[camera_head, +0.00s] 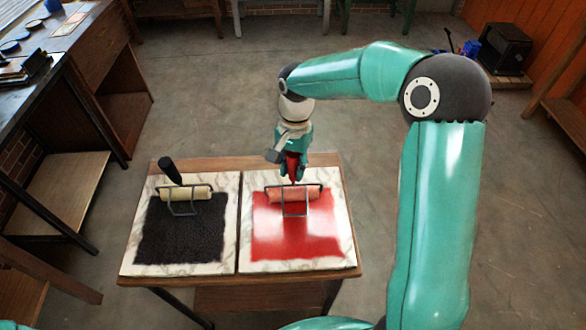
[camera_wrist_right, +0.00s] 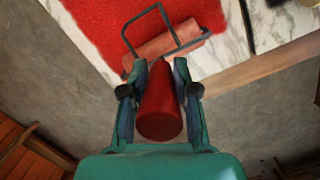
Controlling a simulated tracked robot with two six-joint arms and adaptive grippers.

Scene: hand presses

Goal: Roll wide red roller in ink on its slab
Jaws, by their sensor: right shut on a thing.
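The wide red roller (camera_head: 295,194) rests at the far edge of the red ink (camera_head: 298,238) on the right-hand marble slab (camera_head: 340,228). Its wire frame leans toward the near side. My right gripper (camera_head: 292,172) is shut on the roller's red handle, above the far edge of the slab. In the right wrist view the red handle (camera_wrist_right: 161,105) sits between the two fingers, with the roller (camera_wrist_right: 168,45) and its wire frame beyond, by the ink's edge. My left gripper is not in view.
A second roller (camera_head: 185,192) with a black handle lies on the left-hand slab, at the far edge of black ink (camera_head: 180,235). Both slabs sit on a small wooden table (camera_head: 240,283). A workbench (camera_head: 60,50) stands at left. Open floor surrounds the table.

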